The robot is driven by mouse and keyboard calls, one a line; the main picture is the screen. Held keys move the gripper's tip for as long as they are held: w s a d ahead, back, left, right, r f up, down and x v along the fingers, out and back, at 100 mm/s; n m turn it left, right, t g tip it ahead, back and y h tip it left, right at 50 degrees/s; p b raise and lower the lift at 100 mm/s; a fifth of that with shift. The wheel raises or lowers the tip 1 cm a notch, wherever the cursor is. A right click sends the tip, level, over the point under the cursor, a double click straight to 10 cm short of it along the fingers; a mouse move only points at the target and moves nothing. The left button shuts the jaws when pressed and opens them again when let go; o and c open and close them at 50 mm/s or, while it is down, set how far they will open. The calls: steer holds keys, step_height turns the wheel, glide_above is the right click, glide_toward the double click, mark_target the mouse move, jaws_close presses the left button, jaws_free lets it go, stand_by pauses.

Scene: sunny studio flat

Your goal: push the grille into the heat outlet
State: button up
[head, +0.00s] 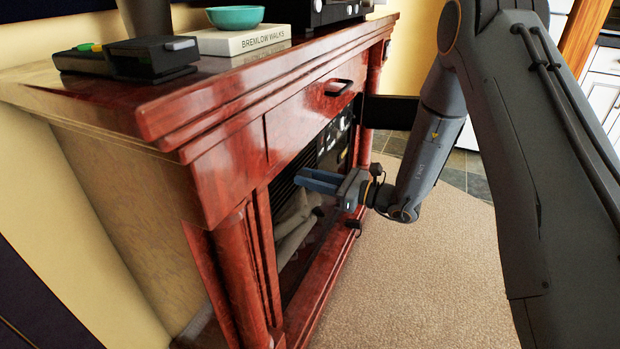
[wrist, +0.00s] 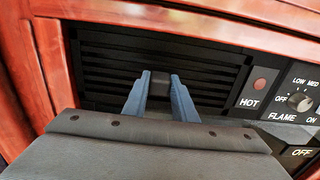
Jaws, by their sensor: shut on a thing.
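The black slatted grille (wrist: 105,62) lies across the heat outlet in the upper front of the red-brown wooden fireplace. In the wrist view it fills the opening below the wooden edge. I cannot tell whether it sits flush. My gripper (wrist: 158,88) has its two blue fingers closed on a small dark tab (wrist: 160,80) at the middle of the grille. In the head view my gripper (head: 308,181) reaches to the fireplace front from the right, and the grille is mostly hidden or dark there.
A control panel (wrist: 280,101) with a knob and a HOT light is right of the grille. A drawer handle (head: 338,87) juts out above. The mantel (head: 160,95) holds a book (head: 238,40), a teal bowl (head: 236,16) and dark devices. Carpet (head: 440,270) in front is clear.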

steer(key=shift+w+a+r, duration=0.1)
steer(key=shift+a, duration=0.1)
jaws_close()
stand_by(0.5)
steer(key=o, duration=1.1)
jaws_free()
steer(key=o, duration=0.5)
steer(key=shift+d, duration=0.15)
steer(key=p+v, duration=0.2)
steer(key=v, duration=0.5)
